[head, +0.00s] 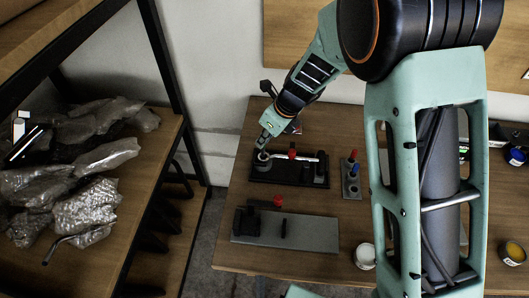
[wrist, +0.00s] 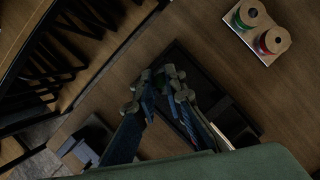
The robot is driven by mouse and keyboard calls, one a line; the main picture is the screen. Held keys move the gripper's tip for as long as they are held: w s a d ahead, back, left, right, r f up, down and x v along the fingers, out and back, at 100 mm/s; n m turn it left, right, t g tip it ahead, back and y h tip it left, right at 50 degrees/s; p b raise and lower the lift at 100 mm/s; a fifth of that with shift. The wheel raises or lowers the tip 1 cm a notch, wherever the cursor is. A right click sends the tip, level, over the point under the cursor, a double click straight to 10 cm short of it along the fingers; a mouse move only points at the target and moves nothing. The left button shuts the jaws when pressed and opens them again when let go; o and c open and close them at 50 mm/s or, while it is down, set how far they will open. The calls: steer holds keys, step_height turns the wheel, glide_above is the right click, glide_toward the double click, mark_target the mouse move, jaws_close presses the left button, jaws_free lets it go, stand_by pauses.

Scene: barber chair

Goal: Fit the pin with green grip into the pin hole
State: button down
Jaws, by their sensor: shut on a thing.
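My gripper (head: 263,148) is over the left end of a black fixture (head: 290,176), close to a grey round part there. In the wrist view, my two fingers (wrist: 166,92) reach down over a dark tray-like base. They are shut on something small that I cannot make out. I cannot see a green grip between the fingers, and no pin hole can be made out. A light-coloured bar lies across the fixture, with a red knob (head: 292,150) beside it. A small grey block (head: 351,185) to the right carries a red and a blue knob.
A grey plate (head: 310,233) with a black block and red knob lies nearer on the table. A white cup (head: 365,255) stands right of it. A shelf with plastic-wrapped items (head: 85,190) is at left.

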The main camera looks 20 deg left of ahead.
mark_target(264, 149)
steer(key=shift+f, duration=2.55)
steer(key=c, duration=2)
jaws_free()
steer(key=v, duration=1.2)
steer(key=shift+d+r, duration=0.1)
